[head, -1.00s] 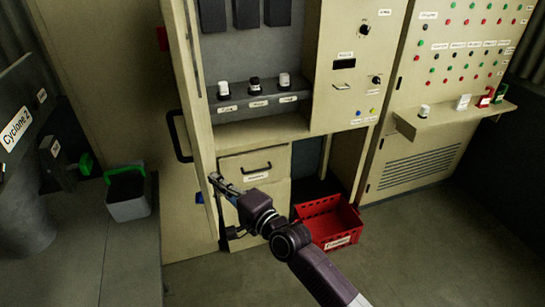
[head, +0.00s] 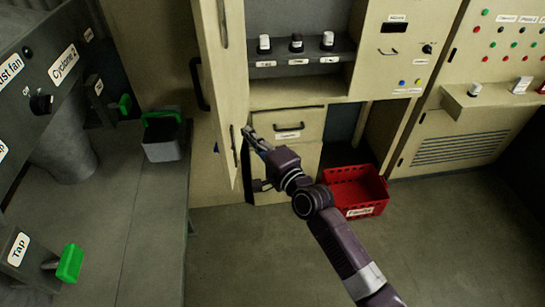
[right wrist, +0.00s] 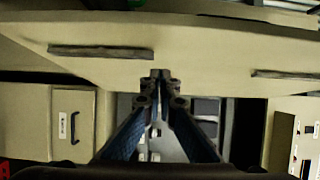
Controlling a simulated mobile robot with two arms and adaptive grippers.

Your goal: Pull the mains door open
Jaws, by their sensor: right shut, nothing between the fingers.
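The mains door, a tall beige panel (head: 212,75), stands swung out from the cabinet front, seen nearly edge-on in the head view. A black curved handle (head: 201,83) shows on its left side; narrow bars show on its right face. My right gripper (head: 248,133) is shut and empty by the door's lower part, close to the lower bar (head: 233,143). In the right wrist view the door (right wrist: 200,62) spans the top, and the closed fingertips (right wrist: 160,76) overlap its edge; I cannot tell whether they touch it. My left gripper is not in view.
Behind the door are a shelf with knobs (head: 297,43) and a drawer (head: 285,125). A red crate (head: 352,192) stands on the floor at right. A grey bin (head: 163,140) and a bench (head: 135,235) with green handles are at left. Floor is open at lower right.

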